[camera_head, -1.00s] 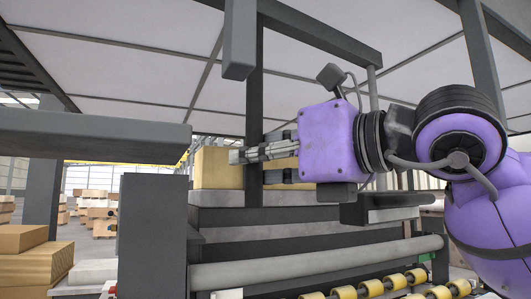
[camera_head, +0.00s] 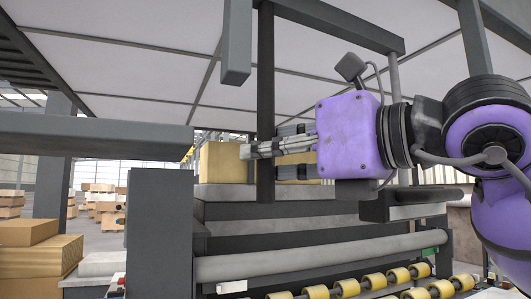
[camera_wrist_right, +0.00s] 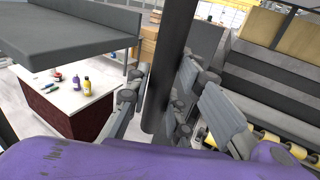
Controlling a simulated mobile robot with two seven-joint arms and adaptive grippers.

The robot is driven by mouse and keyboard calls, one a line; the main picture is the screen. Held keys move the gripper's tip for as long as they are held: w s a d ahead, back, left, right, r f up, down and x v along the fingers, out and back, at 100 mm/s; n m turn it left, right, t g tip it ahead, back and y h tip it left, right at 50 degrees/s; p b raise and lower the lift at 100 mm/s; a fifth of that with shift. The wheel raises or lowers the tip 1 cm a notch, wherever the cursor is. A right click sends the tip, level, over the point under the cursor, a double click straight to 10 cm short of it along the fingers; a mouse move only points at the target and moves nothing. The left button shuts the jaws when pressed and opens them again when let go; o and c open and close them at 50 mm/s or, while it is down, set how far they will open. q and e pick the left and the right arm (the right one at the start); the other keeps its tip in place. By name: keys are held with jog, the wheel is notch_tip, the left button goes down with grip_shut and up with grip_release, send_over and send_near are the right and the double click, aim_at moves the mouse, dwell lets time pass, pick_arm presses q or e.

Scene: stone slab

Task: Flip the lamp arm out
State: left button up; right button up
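A dark upright post (camera_head: 265,110) hangs down from a grey overhead beam (camera_head: 345,27); I cannot tell for certain which part is the lamp arm. My right gripper (camera_head: 262,150) reaches in from the right, its fingers pointing left across the post. In the right wrist view the post (camera_wrist_right: 168,65) runs between the fingers of the gripper (camera_wrist_right: 162,100), close against both sides, so it looks shut on the post. A grey block (camera_head: 237,45) hangs at the upper left of the post. My left gripper is out of view.
A thick grey slab (camera_head: 95,135) juts in from the left, level with the gripper. A roller conveyor (camera_head: 310,262) lies below. A yellowish box (camera_head: 220,163) sits behind the post. The right wrist view shows a white counter (camera_wrist_right: 65,97) with small bottles.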

jog(key=o, duration=0.4)
jog(key=shift+s+d, duration=0.15)
jog(key=shift+s, duration=0.3)
jog(key=shift+w, duration=0.15)
jog(key=v, duration=1.2)
